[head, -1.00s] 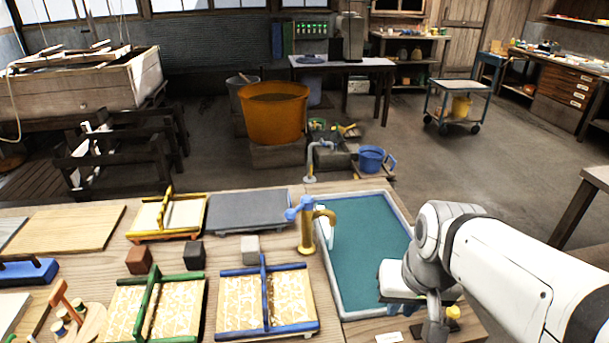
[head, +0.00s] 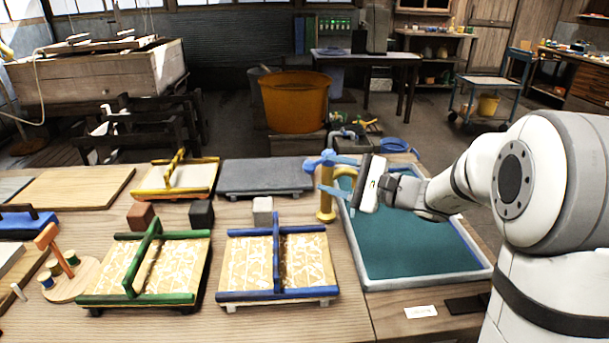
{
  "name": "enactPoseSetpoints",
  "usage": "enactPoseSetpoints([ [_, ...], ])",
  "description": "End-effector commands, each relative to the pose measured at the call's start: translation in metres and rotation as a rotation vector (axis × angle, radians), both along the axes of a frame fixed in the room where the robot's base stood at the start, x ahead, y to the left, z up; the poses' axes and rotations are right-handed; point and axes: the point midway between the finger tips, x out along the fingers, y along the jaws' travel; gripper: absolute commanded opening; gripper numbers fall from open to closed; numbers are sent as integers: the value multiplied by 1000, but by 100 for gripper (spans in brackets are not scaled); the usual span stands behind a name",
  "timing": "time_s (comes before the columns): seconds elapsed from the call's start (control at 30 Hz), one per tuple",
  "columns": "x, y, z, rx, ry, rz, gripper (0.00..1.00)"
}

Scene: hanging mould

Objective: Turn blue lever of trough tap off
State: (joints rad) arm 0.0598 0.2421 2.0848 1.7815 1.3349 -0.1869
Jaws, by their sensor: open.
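The trough tap (head: 326,205) is a yellow upright post with a spout bending right, at the left rim of the trough (head: 410,235). Its blue lever (head: 322,163) sits on top and sticks out to the left. My gripper (head: 331,174) reaches in from the right at the tap's head. It is open, with its pale blue fingers pointing left, one level with the lever and one lower across the post. I cannot tell whether either finger touches the tap. The white gripper body hides part of the spout.
Moulds with blue (head: 275,262), green (head: 150,265) and yellow (head: 178,180) bars lie on the bench left of the tap. An orange tub (head: 295,102) stands beyond the bench.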

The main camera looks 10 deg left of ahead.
Motion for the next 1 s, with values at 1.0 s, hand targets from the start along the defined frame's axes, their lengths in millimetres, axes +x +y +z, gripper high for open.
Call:
enactPoseSetpoints([
  [1.0, 32, 71, 1, 13, -1, -10, 44],
])
